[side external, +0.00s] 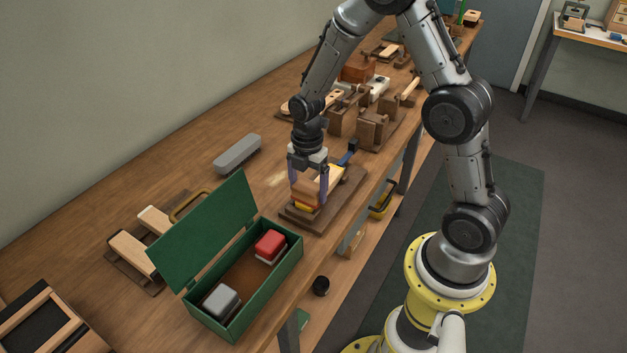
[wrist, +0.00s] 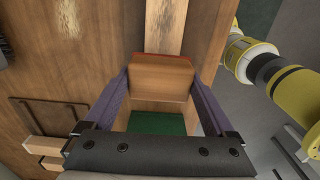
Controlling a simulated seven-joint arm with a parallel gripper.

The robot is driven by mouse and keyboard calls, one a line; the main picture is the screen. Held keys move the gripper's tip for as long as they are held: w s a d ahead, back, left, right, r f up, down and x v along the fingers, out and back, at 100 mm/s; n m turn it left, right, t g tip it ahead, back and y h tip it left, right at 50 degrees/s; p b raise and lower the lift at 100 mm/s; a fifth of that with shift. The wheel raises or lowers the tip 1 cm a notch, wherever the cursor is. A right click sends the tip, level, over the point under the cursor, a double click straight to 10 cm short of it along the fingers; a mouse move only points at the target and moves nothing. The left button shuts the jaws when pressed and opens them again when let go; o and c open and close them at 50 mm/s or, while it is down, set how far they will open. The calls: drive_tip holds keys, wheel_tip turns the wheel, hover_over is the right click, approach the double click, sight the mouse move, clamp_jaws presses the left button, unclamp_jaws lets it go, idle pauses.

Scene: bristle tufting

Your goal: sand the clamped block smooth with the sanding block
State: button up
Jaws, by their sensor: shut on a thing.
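My gripper (side external: 309,199) is shut on the sanding block (side external: 306,184), a small wooden block with a reddish-brown layer. In the wrist view the sanding block (wrist: 160,80) sits between the two purple fingers, its reddish edge at the top. The clamped block (side external: 331,174) is a pale wooden piece on a dark brown base board (side external: 345,195), with a blue clamp handle (side external: 349,152) at its far end. The sanding block is over its near end; I cannot tell whether they touch. The clamped block (wrist: 165,25) runs up from behind the sanding block in the wrist view.
An open green box (side external: 288,262) holds a red-topped block (side external: 270,243) and a grey block (side external: 221,299) near the front edge. A grey bar (side external: 237,154) lies to the left on the bench (side external: 200,178). Wooden fixtures (side external: 372,128) stand behind the base board.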

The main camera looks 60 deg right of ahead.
drive_tip(key=shift+a, duration=0.85)
drive_tip(key=shift+d, duration=5.55)
drive_tip(key=shift+d+r, duration=0.1)
drive_tip(key=shift+d, duration=0.15)
wheel_tip(320, 180, up, 8)
drive_tip(key=shift+a, duration=0.1)
